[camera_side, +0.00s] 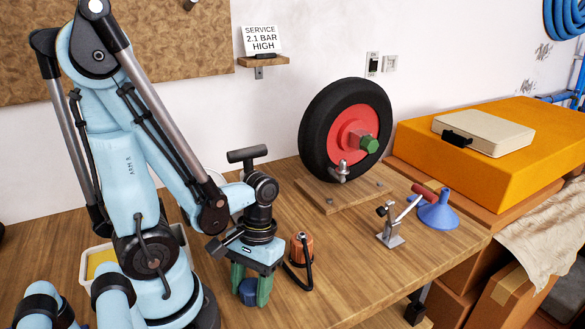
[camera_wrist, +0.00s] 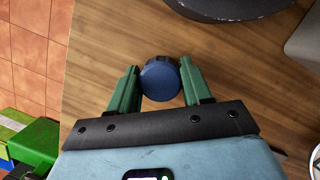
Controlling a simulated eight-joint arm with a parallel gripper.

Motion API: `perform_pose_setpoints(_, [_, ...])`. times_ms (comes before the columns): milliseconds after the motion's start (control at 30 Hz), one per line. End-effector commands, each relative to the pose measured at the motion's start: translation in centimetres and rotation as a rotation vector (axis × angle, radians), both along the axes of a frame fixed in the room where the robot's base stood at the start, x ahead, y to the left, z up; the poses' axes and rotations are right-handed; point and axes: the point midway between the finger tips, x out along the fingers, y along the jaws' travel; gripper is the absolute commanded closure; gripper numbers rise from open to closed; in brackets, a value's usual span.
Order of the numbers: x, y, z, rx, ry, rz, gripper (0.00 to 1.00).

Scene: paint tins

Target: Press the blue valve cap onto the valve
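The blue valve cap (camera_side: 248,292) is low between the green fingers of my gripper (camera_side: 251,288), close above or at the wooden table; I cannot tell which. In the wrist view the round cap (camera_wrist: 160,80) sits between the fingertips of my gripper (camera_wrist: 160,82), with both fingers against its sides. A black tyre with a red hub (camera_side: 352,130) stands upright on a wooden base to the right, away from my gripper. A small metal fitting (camera_side: 342,170) at its lower front may be the valve; its details are too small to tell. A green hexagonal piece (camera_side: 369,144) projects from the hub.
An orange-brown can with a black handle (camera_side: 301,250) stands close right of my gripper. A metal stand with a red-handled lever (camera_side: 391,230) and a blue funnel (camera_side: 439,212) are farther right. An orange box (camera_side: 480,160) is behind. The table front between can and stand is clear.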

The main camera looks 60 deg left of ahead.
Motion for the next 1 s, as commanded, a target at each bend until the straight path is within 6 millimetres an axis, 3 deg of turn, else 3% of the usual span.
perform_pose_setpoints(33, [0.0, 0.0, 0.0, 0.000, 0.000, 0.000, 0.59])
perform_pose_setpoints(200, [0.0, 0.0, 0.0, 0.000, 0.000, 0.000, 0.83])
perform_pose_setpoints(667, [0.0, 0.0, 0.4, 0.000, 0.000, 0.000, 0.84])
perform_pose_setpoints(1000, [0.0, 0.0, 2.2, 0.000, 0.000, 0.000, 0.84])
